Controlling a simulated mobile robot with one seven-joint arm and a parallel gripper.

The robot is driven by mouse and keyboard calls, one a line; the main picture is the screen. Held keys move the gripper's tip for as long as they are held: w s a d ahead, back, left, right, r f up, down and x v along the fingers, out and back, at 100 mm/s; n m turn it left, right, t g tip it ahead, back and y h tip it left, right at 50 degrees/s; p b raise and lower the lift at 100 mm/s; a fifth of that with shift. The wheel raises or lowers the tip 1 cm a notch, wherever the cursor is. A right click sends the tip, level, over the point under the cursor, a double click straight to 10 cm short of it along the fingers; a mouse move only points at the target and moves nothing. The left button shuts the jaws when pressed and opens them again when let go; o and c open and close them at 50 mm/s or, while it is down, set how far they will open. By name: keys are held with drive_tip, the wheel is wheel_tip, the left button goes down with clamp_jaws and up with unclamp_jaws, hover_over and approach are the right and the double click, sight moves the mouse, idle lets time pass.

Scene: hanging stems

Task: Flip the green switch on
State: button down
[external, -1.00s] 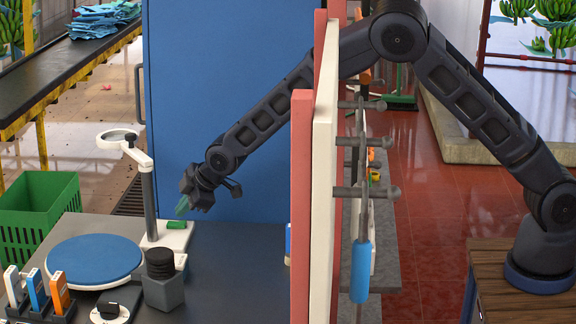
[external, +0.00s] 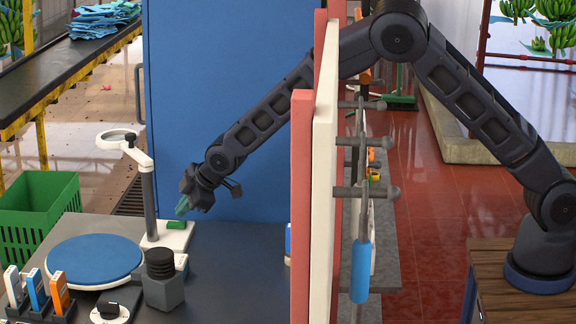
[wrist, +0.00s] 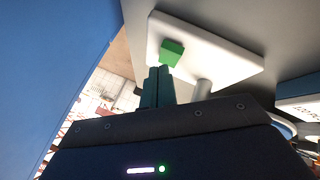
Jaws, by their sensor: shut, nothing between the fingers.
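The green switch (external: 176,225) sits on the white base plate (external: 180,241) of the magnifier stand, on the dark table. In the wrist view the green switch (wrist: 172,52) shows as a small block on the white plate (wrist: 222,66). My gripper (external: 182,208) is shut and empty, just above the switch in the external view. In the wrist view its teal fingertips (wrist: 158,72) are together and lie right at the near edge of the switch. I cannot tell whether they touch it.
The magnifier's post (external: 150,205) rises close to the left of my gripper. A blue round pad (external: 95,260), a dark weight on a block (external: 163,285) and a knob (external: 108,311) stand nearby. A tall blue panel (external: 215,100) is behind. Upright boards (external: 322,200) stand under my arm.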

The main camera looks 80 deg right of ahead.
sight(182, 223)
drive_tip(key=shift+f, duration=0.1)
drive_tip(key=shift+f, duration=0.35)
drive_tip(key=shift+s+f, duration=0.1)
drive_tip(key=shift+f, duration=0.2)
idle(0.8)
drive_tip(key=shift+r, duration=0.15)
drive_tip(key=shift+r, duration=0.6)
drive_tip(key=shift+w+r, duration=0.2)
drive_tip(key=shift+r, duration=1.05)
drive_tip(key=shift+w+r, duration=0.2)
drive_tip(key=shift+r, duration=1.05)
